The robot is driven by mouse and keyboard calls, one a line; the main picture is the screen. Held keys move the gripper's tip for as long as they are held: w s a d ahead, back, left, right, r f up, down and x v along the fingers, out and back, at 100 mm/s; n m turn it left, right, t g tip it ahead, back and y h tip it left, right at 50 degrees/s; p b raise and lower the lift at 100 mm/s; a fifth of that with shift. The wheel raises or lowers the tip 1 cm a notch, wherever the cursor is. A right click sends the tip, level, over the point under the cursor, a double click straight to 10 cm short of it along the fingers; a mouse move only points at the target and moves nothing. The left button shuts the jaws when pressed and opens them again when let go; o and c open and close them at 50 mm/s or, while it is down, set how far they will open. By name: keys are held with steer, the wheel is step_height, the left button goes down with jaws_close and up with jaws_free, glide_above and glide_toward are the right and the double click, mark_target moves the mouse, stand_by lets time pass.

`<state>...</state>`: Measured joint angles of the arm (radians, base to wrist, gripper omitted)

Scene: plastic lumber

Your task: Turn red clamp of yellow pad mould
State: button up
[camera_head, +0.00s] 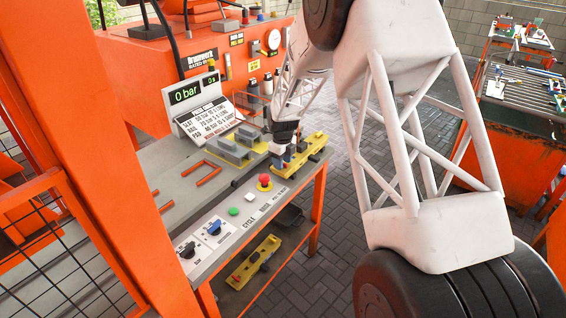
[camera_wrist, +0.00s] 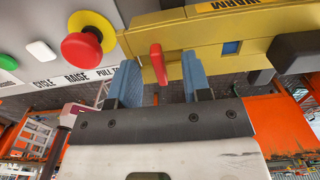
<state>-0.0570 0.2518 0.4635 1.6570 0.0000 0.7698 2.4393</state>
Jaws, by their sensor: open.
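The yellow pad mould (camera_wrist: 265,30) runs across the top of the wrist view, with a WARM label, a small blue patch and a dark block. In the head view the mould (camera_head: 311,152) lies at the right end of the bench. Its red clamp (camera_wrist: 156,58) is a short lever on the near side, slightly tilted. My gripper (camera_wrist: 160,80) is open, its two blue fingers standing on either side of the clamp with gaps showing. In the head view my gripper (camera_head: 284,160) is at the mould's near left end, and the clamp is too small to make out.
A red emergency button (camera_wrist: 84,46) on a yellow base sits just left of my gripper. A white button panel (camera_head: 228,222) runs along the bench front. Another yellow mould (camera_head: 250,265) lies on the lower shelf. Grey blocks (camera_head: 232,150) stand behind on the bench.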

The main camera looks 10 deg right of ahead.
steer(key=shift+r, duration=3.45)
steer(key=shift+s+r+n, duration=0.3)
steer(key=shift+s+r, duration=0.05)
steer(key=shift+r, duration=0.1)
steer(key=s+d+r+n+t, duration=0.1)
steer(key=s+d+r+n, duration=0.1)
steer(key=s+r+n, duration=0.75)
steer(key=s+d+r+n, duration=0.1)
steer(key=s+r+n, duration=0.2)
steer(key=s+r, duration=0.75)
steer(key=s+d+f+n+t, duration=0.1)
steer(key=s+n, duration=1.3)
steer(key=s, duration=1.7)
steer(key=shift+d+f+t, duration=0.3)
steer(key=shift+d+f, duration=0.2)
steer(key=shift+f, duration=0.1)
